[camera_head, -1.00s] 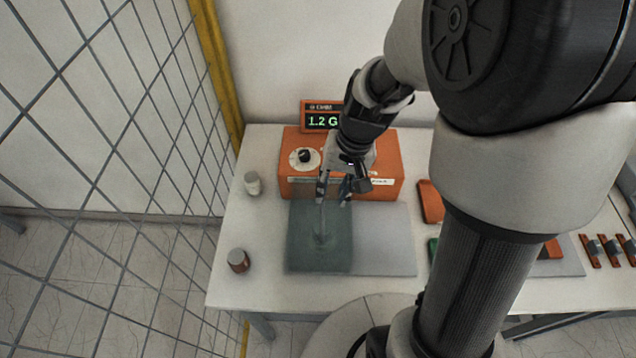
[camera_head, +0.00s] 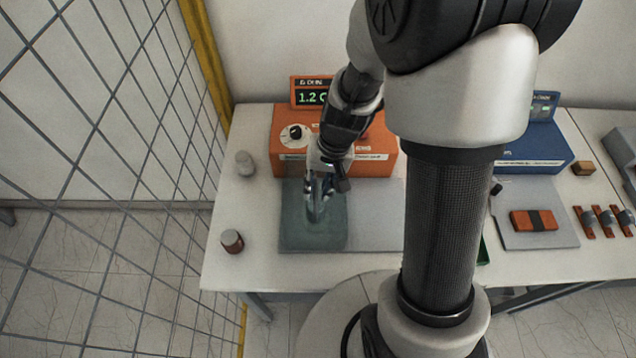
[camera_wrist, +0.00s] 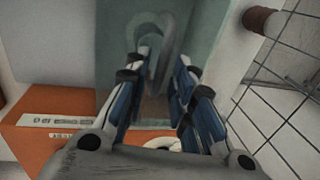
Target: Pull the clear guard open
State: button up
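The clear guard (camera_head: 290,232) is a greenish see-through panel in front of the orange unit (camera_head: 378,150). It also shows in the wrist view (camera_wrist: 215,20). Its grey loop-shaped handle (camera_wrist: 152,22) rises from it at the top of the wrist view. My gripper (camera_head: 318,196) is over the guard, pointing down. In the wrist view my gripper (camera_wrist: 163,66) has its blue-padded fingers apart. One leg of the handle appears between the fingertips; I cannot tell whether they touch it. What lies under the guard is not clear.
A white jar (camera_head: 245,164) and a red-brown jar (camera_head: 232,241) stand left of the guard. A wire fence (camera_head: 110,200) runs along the left. A blue unit (camera_head: 540,155) and a grey plate (camera_head: 508,235) are at right. A pale plate (camera_head: 378,225) lies right of the guard.

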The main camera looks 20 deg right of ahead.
grip_shut()
dwell(0.3)
jog(key=s+d+b, duration=0.1)
jog(key=s+d, duration=0.1)
jog(key=d, duration=0.6)
jog(key=s+d+b, duration=0.2)
jog(key=s+d, duration=0.1)
jog(key=d, duration=0.4)
jog(key=shift+d, duration=0.35)
jog(key=shift+o, duration=1.3)
grip_release()
notch_tip(320, 180, up, 12)
jog(key=d, duration=0.2)
jog(key=shift+s, duration=0.4)
